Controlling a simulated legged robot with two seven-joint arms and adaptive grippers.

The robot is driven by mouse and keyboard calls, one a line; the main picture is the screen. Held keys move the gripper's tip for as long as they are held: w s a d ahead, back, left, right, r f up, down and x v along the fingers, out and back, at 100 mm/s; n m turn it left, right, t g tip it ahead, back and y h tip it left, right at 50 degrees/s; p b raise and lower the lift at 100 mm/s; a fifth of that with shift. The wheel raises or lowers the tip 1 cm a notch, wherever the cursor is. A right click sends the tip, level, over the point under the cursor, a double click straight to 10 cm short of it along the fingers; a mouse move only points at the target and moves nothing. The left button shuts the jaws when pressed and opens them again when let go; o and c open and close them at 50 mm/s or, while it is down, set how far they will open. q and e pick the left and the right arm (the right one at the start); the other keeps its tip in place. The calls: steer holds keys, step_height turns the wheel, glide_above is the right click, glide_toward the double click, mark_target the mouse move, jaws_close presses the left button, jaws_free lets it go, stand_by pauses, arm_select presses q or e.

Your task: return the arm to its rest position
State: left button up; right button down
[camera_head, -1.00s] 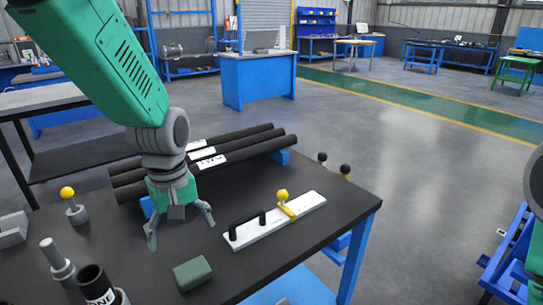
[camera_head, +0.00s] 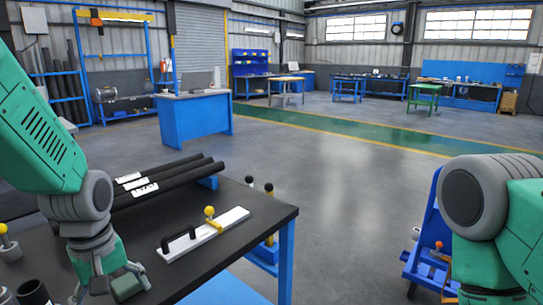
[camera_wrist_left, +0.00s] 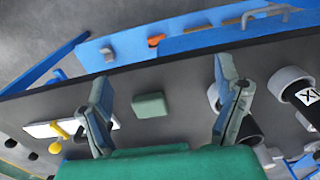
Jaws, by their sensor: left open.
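My left gripper (camera_head: 108,288) is low over the dark workbench at the lower left of the head view. In the left wrist view its two fingers (camera_wrist_left: 161,78) are spread wide with nothing held between them. A small green block (camera_head: 128,287) shows beside the gripper in the head view. In the wrist view the block (camera_wrist_left: 150,105) lies on the bench, seen in the gap between the fingers and apart from both. My right arm (camera_head: 475,200) fills the right edge of the head view; its gripper is out of frame.
A white plate (camera_head: 235,216) with a black handle and yellow knob lies on the workbench (camera_head: 255,203). Black pipes (camera_head: 170,182) lie behind it. A dark cylinder (camera_head: 28,292) stands at the near left. A blue cart (camera_head: 428,255) is at the right, with open floor between.

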arm_select(q)
steer(key=s+f+m, duration=0.2)
steer(key=s+f, duration=0.2)
steer(key=f, duration=0.4)
steer(key=s+f+m, duration=0.3)
steer(key=f, duration=0.5)
steer(key=s+f+m, duration=0.5)
steer(key=s+f, duration=0.4)
steer(key=s, duration=0.5)
steer(key=shift+s+f+t, duration=0.25)
steer(key=shift+f+t, duration=0.05)
steer(key=shift+f, duration=0.05)
steer(key=shift+a, duration=0.25)
